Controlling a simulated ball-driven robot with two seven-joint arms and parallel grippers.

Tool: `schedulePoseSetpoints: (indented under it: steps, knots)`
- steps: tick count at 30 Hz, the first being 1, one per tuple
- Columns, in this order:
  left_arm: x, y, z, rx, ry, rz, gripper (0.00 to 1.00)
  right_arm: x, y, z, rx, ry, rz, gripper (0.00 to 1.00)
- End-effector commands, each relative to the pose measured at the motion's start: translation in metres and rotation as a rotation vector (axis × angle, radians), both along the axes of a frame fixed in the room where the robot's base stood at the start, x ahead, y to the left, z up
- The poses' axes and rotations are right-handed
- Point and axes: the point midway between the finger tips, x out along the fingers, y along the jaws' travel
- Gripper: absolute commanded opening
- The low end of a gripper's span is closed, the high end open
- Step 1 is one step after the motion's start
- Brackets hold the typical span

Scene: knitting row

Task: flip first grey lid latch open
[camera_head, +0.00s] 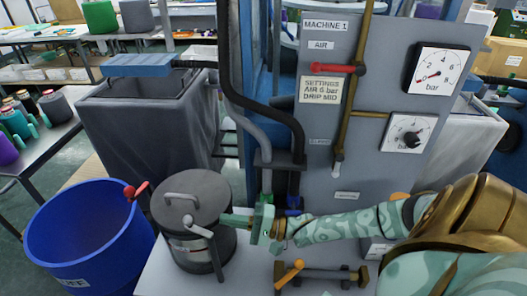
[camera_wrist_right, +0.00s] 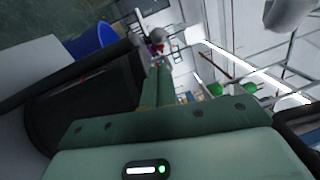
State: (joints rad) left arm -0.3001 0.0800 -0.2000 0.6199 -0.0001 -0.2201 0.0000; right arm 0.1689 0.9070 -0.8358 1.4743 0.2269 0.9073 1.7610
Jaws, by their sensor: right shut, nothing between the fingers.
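A dark grey canister (camera_head: 185,258) with a round grey lid (camera_head: 205,190) stands on the pale bench, left of the machine panel. The lid has an arched handle (camera_head: 181,197) on top. A light grey latch lever (camera_head: 200,230) with a round end sits at the lid's front edge, and a grey bar hangs below it. My right gripper (camera_head: 226,220) points left at the canister's right side, just right of the latch. Its green fingers (camera_wrist_right: 157,88) are shut and empty. Whether the tips touch the canister I cannot tell. The left gripper is out of view.
A blue bucket (camera_head: 90,232) with a red clip stands left of the canister. Black and grey hoses (camera_head: 265,115) run down behind my gripper. The machine panel (camera_head: 335,135) rises behind. An orange-handled valve (camera_head: 289,274) sits on the bench in front of my arm.

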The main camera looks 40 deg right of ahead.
Motion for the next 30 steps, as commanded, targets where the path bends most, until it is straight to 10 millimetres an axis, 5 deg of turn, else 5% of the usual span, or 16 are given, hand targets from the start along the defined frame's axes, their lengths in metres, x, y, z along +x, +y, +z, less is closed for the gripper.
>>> schedulePoseSetpoints:
  steps: [12,30]
  knots:
    - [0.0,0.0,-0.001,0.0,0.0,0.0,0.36,-0.059,-0.053,-0.011,-0.002,0.001,0.0,0.0]
    - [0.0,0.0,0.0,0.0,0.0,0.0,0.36,-0.065,-0.058,-0.011,0.0,-0.001,0.0,0.0]
